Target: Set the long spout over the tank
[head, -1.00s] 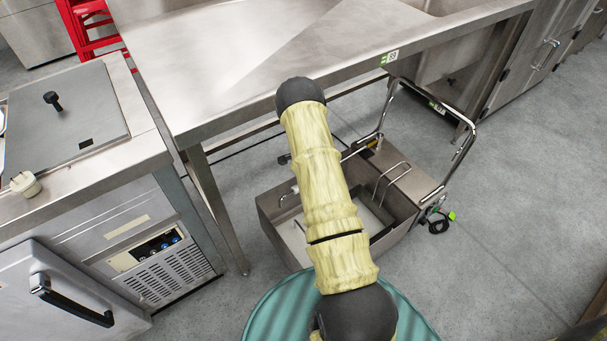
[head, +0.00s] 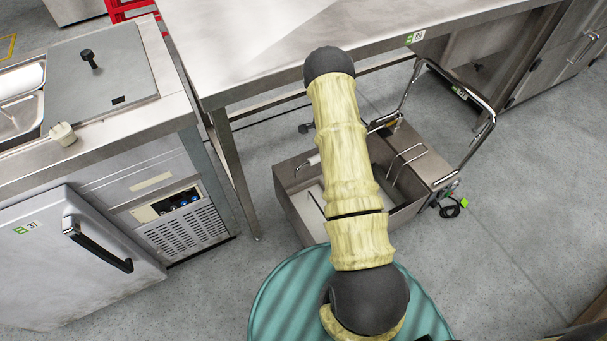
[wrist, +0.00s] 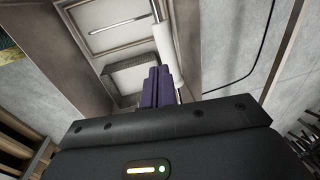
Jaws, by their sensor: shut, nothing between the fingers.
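The tank (head: 288,205) is an open steel box on a low wheeled cart, on the floor beside the steel table. A white tube (head: 313,160) with a thin bent metal end at the tank's left rim looks like the long spout; my arm partly covers this area. In the wrist view a white tube (wrist: 165,42) runs beside a pale-bottomed steel compartment (wrist: 118,32). My gripper (wrist: 158,72) has its dark purple fingers together and empty, pointing toward that tube's lower end. I cannot tell whether they touch. The gripper is hidden in the head view.
The cart has a tall chrome push handle (head: 490,115) at its right. A steel table (head: 250,75) stands behind, its leg left of the tank. A steel counter unit (head: 165,185) is at the left. Grey floor (head: 510,250) is clear at the right.

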